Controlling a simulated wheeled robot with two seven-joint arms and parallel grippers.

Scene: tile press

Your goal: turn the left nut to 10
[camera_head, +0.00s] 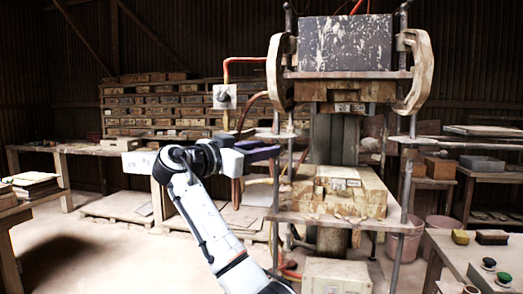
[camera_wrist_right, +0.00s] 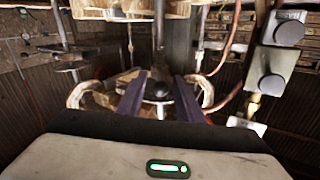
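The tile press has a thin upright left rod (camera_head: 275,190) and a right rod (camera_head: 404,185). My right gripper (camera_head: 270,153) reaches in from the left of the press, level, with its dark purple fingers pointing right toward the left rod. The left nut is too small and hidden to make out clearly, and no number on it is readable. In the right wrist view the two fingers of my right gripper (camera_wrist_right: 160,100) stand apart. My left gripper is not in view.
A dark block (camera_head: 345,44) sits atop the press between curved side arms (camera_head: 416,71). A stacked mould (camera_head: 340,192) rests on the lower plate. A switch box (camera_head: 224,96) with an orange pipe stands behind my gripper.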

